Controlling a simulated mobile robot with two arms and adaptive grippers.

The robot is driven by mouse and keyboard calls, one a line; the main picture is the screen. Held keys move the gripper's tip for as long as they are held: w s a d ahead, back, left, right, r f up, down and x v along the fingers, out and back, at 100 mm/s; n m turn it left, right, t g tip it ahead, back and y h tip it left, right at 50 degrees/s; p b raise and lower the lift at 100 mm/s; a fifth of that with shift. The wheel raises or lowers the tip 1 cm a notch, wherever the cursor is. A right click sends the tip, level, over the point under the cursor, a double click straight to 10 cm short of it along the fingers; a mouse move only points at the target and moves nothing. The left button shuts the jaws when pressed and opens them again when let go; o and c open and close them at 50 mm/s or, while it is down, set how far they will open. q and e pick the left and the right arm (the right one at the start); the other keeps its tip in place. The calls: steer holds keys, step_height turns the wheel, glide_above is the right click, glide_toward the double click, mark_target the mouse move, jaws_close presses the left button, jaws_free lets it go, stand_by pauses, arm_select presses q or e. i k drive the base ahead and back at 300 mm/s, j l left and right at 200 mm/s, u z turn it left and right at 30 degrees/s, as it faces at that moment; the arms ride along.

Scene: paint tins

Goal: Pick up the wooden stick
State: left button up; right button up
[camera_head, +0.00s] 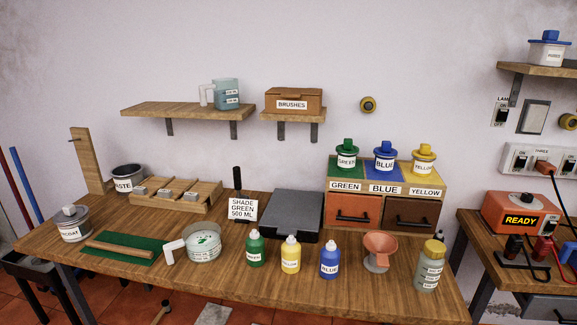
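The wooden stick (119,249) is a light brown bar. It lies on a dark green mat (145,241) at the left front of the wooden workbench (290,288). A clear measuring jug (204,243) with a white handle stands just right of the mat, and a lidded grey tin (70,226) stands to its left. Nothing visible covers the stick. Neither my left nor my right gripper shows in the head view.
Green (254,250), yellow (290,255) and blue (330,258) bottles, an orange funnel (380,252) and a yellow-capped jar (430,267) line the front. A wooden rack (170,197) and waste pot (128,178) stand behind the mat. Shelves hang above.

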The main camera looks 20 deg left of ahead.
mark_target(113, 247)
steer(key=u, duration=1.95)
